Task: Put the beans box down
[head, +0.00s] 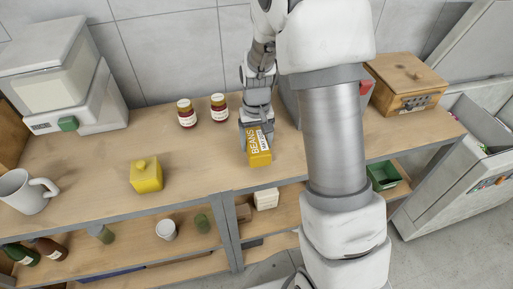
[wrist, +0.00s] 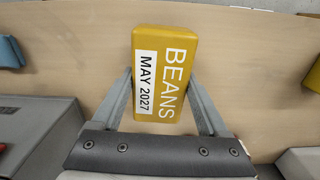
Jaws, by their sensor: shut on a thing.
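The beans box (head: 259,150) is a yellow box with the word BEANS and a white label reading MAY 2027. It is near the front edge of the wooden counter (head: 208,148) in the head view. My gripper (head: 256,128) is shut on it from above. In the wrist view the beans box (wrist: 162,73) sits between the two fingers of my gripper (wrist: 162,92), one at each side. I cannot tell whether the box's underside touches the counter.
Two jars (head: 187,113) stand behind and left of the box. A yellow container (head: 146,175) and a white mug (head: 25,191) are further left. A wooden box (head: 404,83) is at the right. Bare counter lies between the yellow container and the beans box.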

